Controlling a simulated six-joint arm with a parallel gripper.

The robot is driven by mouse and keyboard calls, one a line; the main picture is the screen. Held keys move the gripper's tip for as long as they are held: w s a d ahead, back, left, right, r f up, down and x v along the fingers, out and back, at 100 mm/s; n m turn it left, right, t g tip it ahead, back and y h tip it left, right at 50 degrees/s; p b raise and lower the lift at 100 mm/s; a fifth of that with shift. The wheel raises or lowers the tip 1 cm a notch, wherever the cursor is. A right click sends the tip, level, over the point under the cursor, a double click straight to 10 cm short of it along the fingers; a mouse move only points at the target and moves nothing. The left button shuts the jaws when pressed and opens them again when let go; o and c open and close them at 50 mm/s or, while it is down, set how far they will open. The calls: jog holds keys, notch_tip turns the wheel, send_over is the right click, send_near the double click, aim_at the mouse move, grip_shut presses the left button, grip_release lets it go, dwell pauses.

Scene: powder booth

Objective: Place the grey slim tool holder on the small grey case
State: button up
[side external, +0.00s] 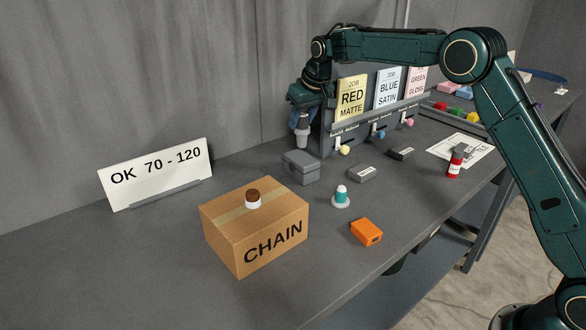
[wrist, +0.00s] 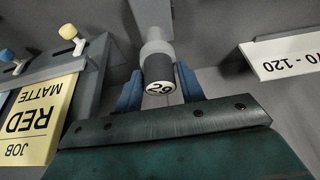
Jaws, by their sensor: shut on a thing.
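The grey slim tool holder (side external: 302,134) hangs roughly upright below my gripper (side external: 300,116), with its lower end just over the case in the side view. In the wrist view the holder (wrist: 158,55) sits between the two blue fingers of my gripper (wrist: 159,88), which is shut on it. Its near end is dark with a pale, numbered end face. The small grey case (side external: 301,170) stands closed on the bench below the holder. In the wrist view a grey surface, apparently the case (wrist: 150,12), shows behind the holder. Whether holder and case touch is unclear.
Close right stands the job-card rack (side external: 327,132) with a yellow RED MATTE card (side external: 351,98). A CHAIN carton (side external: 255,233) is in front, the OK 70-120 sign (side external: 156,174) at left.

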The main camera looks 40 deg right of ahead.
aim_at(302, 128)
jog(key=shift+f, duration=1.6)
jog(key=shift+f, duration=0.1)
jog(key=o, duration=1.2)
jog(key=shift+f, duration=0.1)
jog(key=shift+o, duration=0.2)
jog(key=v, duration=1.2)
jog(key=shift+s+r, duration=0.15)
jog(key=shift+r, duration=0.1)
